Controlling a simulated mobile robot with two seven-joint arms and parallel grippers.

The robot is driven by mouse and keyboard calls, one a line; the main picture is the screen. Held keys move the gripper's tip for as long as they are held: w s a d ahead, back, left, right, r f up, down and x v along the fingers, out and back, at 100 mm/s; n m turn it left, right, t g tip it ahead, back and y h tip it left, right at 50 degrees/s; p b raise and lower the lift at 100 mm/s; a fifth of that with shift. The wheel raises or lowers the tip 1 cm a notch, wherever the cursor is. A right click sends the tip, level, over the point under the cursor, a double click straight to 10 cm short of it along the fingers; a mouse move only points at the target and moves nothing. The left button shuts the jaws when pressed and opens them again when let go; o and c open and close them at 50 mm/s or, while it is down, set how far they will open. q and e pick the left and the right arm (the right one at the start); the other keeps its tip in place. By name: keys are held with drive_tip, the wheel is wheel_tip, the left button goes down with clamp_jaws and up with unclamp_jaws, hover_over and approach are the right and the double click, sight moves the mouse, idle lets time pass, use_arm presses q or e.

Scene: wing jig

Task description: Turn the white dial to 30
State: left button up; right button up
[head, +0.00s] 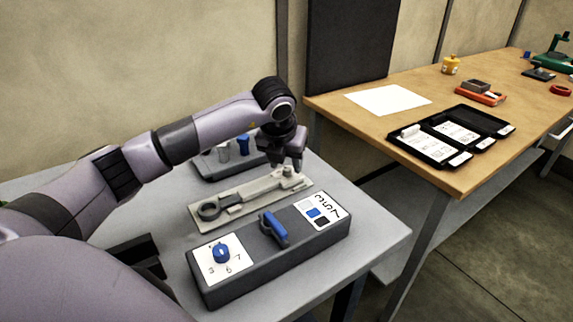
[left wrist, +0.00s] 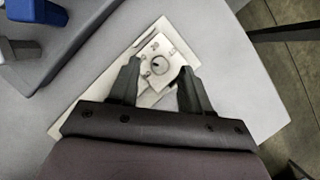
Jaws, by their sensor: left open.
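The white dial is a small pale round knob with a dark centre, on the right end of a cream plate (head: 245,202). In the left wrist view the dial (left wrist: 160,65) lies between my fingers, on a pale square face with small marks too blurred to read surely. My left gripper (head: 289,163) is open, above the dial end of the plate, its fingers either side of the dial. I cannot tell whether the fingers touch it. My left gripper in the left wrist view (left wrist: 160,72) holds nothing visible. My right gripper is out of view.
A dark grey box (head: 275,265) with a blue dial (head: 221,253) and a blue lever (head: 273,228) stands in front of the plate. A grey block with a blue knob (head: 243,145) is behind. A wooden table (head: 440,185) with black trays stands to the right.

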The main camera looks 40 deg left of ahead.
use_arm(q)
drive_tip(key=v, duration=0.5)
drive_tip(key=shift+r, duration=0.2)
drive_tip(key=shift+d, duration=0.1)
